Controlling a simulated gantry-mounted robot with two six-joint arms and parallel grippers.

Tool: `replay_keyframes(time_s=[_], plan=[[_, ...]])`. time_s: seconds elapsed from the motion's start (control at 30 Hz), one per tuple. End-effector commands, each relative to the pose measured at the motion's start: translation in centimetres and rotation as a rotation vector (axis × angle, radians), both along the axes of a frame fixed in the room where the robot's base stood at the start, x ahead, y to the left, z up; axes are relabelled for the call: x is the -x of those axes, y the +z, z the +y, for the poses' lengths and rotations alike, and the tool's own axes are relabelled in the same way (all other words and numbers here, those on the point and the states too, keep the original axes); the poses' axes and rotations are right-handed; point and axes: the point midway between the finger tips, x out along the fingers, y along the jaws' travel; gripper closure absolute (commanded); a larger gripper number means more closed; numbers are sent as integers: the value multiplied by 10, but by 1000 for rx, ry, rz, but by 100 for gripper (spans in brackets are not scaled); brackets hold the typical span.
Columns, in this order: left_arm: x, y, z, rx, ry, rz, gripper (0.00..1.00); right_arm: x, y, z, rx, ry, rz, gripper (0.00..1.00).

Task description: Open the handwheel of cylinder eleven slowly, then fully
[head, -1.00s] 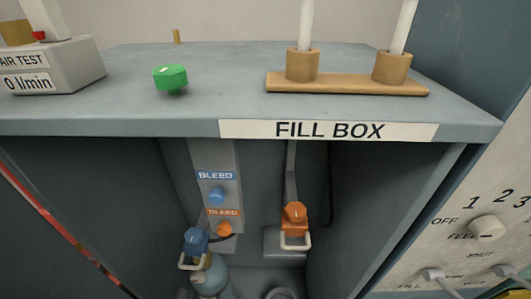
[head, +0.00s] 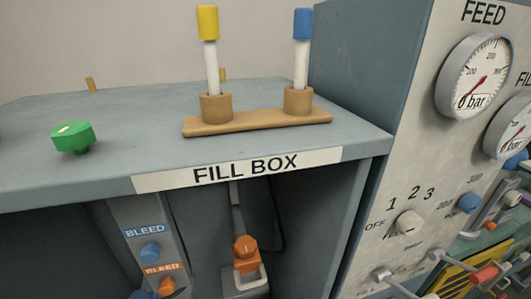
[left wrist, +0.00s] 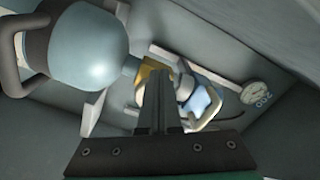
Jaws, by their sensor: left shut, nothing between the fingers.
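In the left wrist view my left gripper (left wrist: 163,80) is shut with nothing between its fingers. A pale blue cylinder (left wrist: 90,45) with a dark curved handle lies to the upper left of the fingers. A blue part with a pale looped handle (left wrist: 205,103) is just beyond and right of them, partly hidden. Whether the fingers touch it I cannot tell. No number eleven is readable and no handwheel is clearly identifiable. In the head view an orange fitting with a pale loop (head: 245,251) hangs inside the fill box. Neither gripper shows there.
A small gauge (left wrist: 256,91) sits at the right in the wrist view. The head view shows blue (head: 150,251) and orange (head: 167,286) bleed knobs, the fill box label (head: 240,170), a green knob (head: 73,136), a wooden stand (head: 260,122) and the feed gauge (head: 476,77).

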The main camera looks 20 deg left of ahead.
Motion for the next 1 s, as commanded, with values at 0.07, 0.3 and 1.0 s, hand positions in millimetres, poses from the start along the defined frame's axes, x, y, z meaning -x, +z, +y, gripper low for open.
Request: replay_keyframes(time_s=[0.07, 0.3, 1.0], plan=[[-1, 1, -1, 0, -2, -1, 100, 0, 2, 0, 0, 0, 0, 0], [-3, 2, -3, -2, -3, -1, 100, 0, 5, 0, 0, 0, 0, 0], [-6, -9, -7, -2, -4, 3, 100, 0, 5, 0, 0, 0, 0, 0]])
